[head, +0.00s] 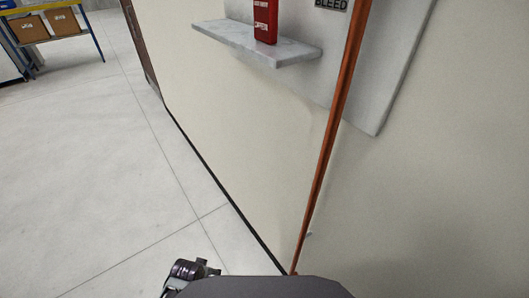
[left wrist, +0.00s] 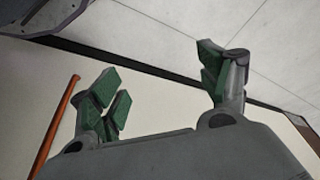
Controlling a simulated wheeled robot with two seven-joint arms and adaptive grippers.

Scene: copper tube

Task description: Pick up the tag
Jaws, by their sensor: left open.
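A red tag (head: 265,22) with white lettering stands on a grey stone-like shelf (head: 240,42) on the wall; its top is cut off by the upper edge of the head view. My left gripper (left wrist: 162,88) is open, with green-padded fingers spread wide and nothing between them. The tag does not show in the left wrist view. My right gripper is in neither view.
A copper tube (head: 325,150) runs down the wall right of the shelf, and also shows in the left wrist view (left wrist: 56,125). A grey panel (head: 372,90) with a "BLEED" label (head: 331,4) backs it. Boxes (head: 28,29) sit on a far rack; the floor between is clear.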

